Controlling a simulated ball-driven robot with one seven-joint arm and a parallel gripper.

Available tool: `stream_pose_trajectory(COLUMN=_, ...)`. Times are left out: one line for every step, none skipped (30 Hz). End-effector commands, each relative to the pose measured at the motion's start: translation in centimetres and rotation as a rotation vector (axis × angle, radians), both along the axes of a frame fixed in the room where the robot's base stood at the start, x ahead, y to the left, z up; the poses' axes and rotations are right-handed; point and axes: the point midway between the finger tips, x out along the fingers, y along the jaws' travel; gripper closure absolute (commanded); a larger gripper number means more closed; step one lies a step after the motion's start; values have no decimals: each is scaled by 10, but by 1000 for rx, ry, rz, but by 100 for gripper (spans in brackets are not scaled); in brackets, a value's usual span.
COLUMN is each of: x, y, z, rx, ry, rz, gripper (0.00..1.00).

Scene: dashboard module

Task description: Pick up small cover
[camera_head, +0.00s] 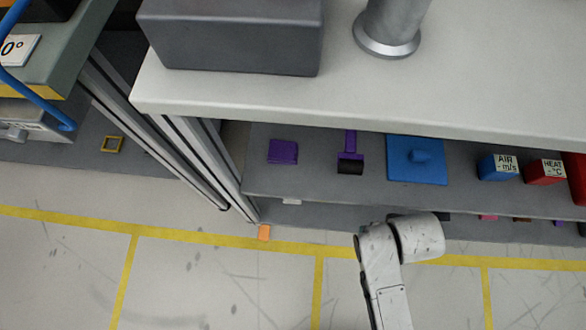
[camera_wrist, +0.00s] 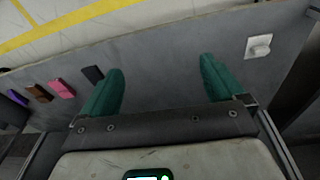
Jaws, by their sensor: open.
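A small white square plate with a raised knob (camera_wrist: 258,46), which looks like the small cover, lies on a grey shelf in the wrist view, at the upper right. A white piece (camera_head: 291,201) on the lower shelf in the head view may be the same thing, mostly hidden under the upper shelf. My gripper (camera_wrist: 160,65) is open and empty, its two teal fingers spread over the grey surface. The cover lies to the right of the right finger, apart from it. In the head view my gripper is hidden; only a white arm link shows.
Pink (camera_wrist: 62,88), brown (camera_wrist: 38,92) and black (camera_wrist: 93,74) pieces lie left of my fingers. Metal posts (camera_head: 195,160) stand at the shelf's left end.

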Motion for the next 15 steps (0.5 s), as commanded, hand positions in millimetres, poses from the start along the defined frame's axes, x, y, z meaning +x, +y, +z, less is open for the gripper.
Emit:
stream_pose_trajectory(x=7, y=18, z=-14, rx=-5, ry=-8, rz=8, gripper=4)
stream_pose_trajectory(x=10, y=26, z=-21, rx=-10, ry=-16, rz=7, gripper=4)
stream_pose_trajectory(x=15, y=39, z=-31, rx=-14, ry=-28, rz=4, gripper=4)
stream_pose_trajectory(x=18, y=49, z=-39, rx=-17, ry=-37, rz=3, gripper=4)
stream_pose_trajectory(x=20, y=59, z=-47, rx=-21, ry=-47, rz=3, gripper=4)
stream_pose_trajectory(x=24, y=75, z=-58, rx=-24, ry=-65, rz=5, gripper=4)
stream_pose_trajectory(x=25, y=88, z=-67, rx=-27, ry=-78, rz=10, gripper=4)
stream_pose_trajectory(x=27, y=101, z=-76, rx=-27, ry=-93, rz=12, gripper=4)
stream_pose_trajectory(x=27, y=119, z=-87, rx=-28, ry=-114, rz=19, gripper=4)
stream_pose_trajectory(x=27, y=132, z=-96, rx=-26, ry=-131, rz=25, gripper=4)
stream_pose_trajectory(x=27, y=146, z=-104, rx=-23, ry=-148, rz=31, gripper=4)
stream_pose_trajectory(x=24, y=163, z=-114, rx=-17, ry=-170, rz=42, gripper=4)
stream_pose_trajectory(x=23, y=176, z=-121, rx=-12, ry=-185, rz=49, gripper=4)
stream_pose_trajectory(x=20, y=187, z=-128, rx=-5, ry=-200, rz=57, gripper=4)
stream_pose_trajectory(x=17, y=200, z=-135, rx=3, ry=-217, rz=66, gripper=4)
